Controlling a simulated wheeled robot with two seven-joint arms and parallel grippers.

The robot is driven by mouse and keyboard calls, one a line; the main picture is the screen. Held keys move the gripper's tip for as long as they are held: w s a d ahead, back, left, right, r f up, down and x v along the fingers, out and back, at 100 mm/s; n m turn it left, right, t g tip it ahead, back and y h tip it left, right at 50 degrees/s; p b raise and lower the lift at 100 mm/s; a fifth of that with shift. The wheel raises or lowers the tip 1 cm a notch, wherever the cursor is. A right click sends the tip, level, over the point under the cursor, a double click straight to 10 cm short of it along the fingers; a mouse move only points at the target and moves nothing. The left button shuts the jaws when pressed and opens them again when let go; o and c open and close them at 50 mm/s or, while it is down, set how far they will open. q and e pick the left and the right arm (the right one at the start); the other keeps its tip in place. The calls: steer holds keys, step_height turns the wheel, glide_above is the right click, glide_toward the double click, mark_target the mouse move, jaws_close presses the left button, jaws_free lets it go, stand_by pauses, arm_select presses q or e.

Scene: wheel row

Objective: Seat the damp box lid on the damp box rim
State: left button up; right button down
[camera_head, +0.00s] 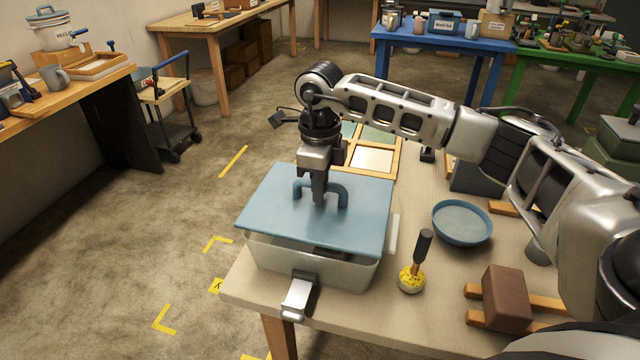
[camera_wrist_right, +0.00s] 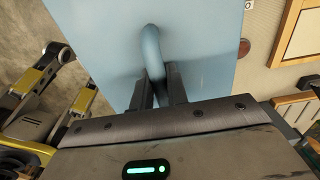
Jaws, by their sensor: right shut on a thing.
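The damp box lid (camera_head: 345,225) is a flat blue plate with an arched blue handle (camera_head: 342,194). My right gripper (camera_head: 319,198) comes down from above and is shut on that handle; the wrist view shows the handle (camera_wrist_right: 152,45) between the two fingers (camera_wrist_right: 160,95). The damp box (camera_head: 315,265) is a pale translucent tub at the table's near left corner. The lid is over the box, with a gap at the front where something dark shows inside. The lid hides most of the rim, so contact at the back cannot be told. My left gripper is not in view.
A silver clip-like part (camera_head: 298,296) sits at the box front. Right of the box are a yellow-headed, dark-handled tool (camera_head: 411,277), a blue bowl (camera_head: 461,223) and a brown block (camera_head: 507,297) on wooden strips. A wooden frame (camera_head: 371,160) lies behind. Floor is open left.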

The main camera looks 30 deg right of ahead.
steer(key=shift+f, duration=0.2)
stand_by(0.6)
steer(key=shift+f+b, duration=0.3)
steer(key=shift+b, duration=0.1)
steer(key=shift+f+b, duration=0.75)
steer(key=shift+f, duration=0.3)
stand_by(1.1)
stand_by(0.6)
steer(key=c, duration=1.5)
jaws_free()
steer(key=shift+c, duration=0.2)
steer(key=shift+r, duration=0.2)
